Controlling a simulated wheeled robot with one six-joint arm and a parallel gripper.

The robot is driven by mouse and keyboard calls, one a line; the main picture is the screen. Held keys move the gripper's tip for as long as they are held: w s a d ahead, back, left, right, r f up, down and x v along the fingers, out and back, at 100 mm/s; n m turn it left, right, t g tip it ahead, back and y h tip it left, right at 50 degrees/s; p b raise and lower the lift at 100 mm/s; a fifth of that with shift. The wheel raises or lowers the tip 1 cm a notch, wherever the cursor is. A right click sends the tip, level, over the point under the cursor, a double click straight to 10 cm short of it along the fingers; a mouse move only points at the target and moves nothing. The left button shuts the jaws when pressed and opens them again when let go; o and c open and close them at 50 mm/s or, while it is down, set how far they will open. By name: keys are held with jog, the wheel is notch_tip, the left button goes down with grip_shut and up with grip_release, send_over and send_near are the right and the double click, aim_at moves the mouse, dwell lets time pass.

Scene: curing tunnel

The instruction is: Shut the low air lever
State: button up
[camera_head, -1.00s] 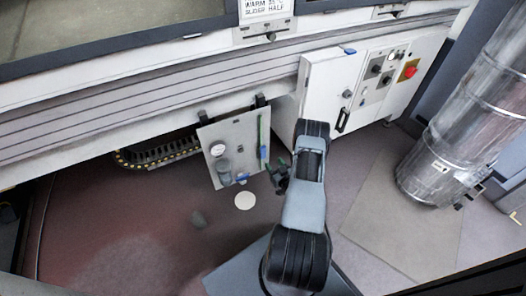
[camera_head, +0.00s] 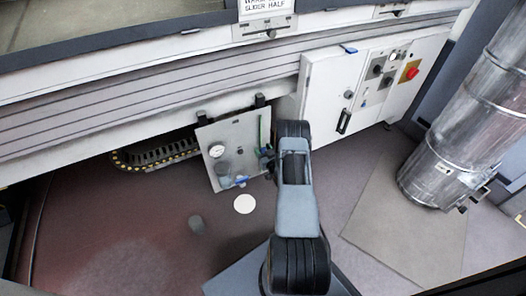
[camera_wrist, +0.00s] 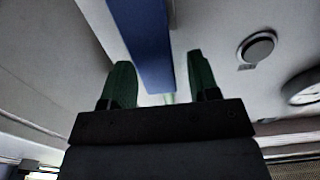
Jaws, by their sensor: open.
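A tilted grey-white panel (camera_head: 232,135) hangs below the tunnel's side, with a round gauge and a green strip along its right edge. A blue lever (camera_head: 263,151) sits at that edge, partly hidden by my gripper (camera_head: 270,159). In the wrist view, a long blue bar (camera_wrist: 143,35), likely this lever, runs upward ahead of my gripper (camera_wrist: 161,60). It lies between the lines of the two green fingers, closer to the left one. The gripper is open; I cannot tell whether it touches the lever. A second blue handle (camera_head: 240,181) is at the panel's lower edge.
A white cabinet (camera_head: 325,80) with knobs, a black handle and a red switch stands right of the panel. A large metal duct (camera_head: 465,120) stands at the right. A yellow-dotted cable chain (camera_head: 155,155) lies behind the panel.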

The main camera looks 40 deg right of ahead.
grip_shut()
dwell(0.4)
jog(key=shift+d, duration=0.15)
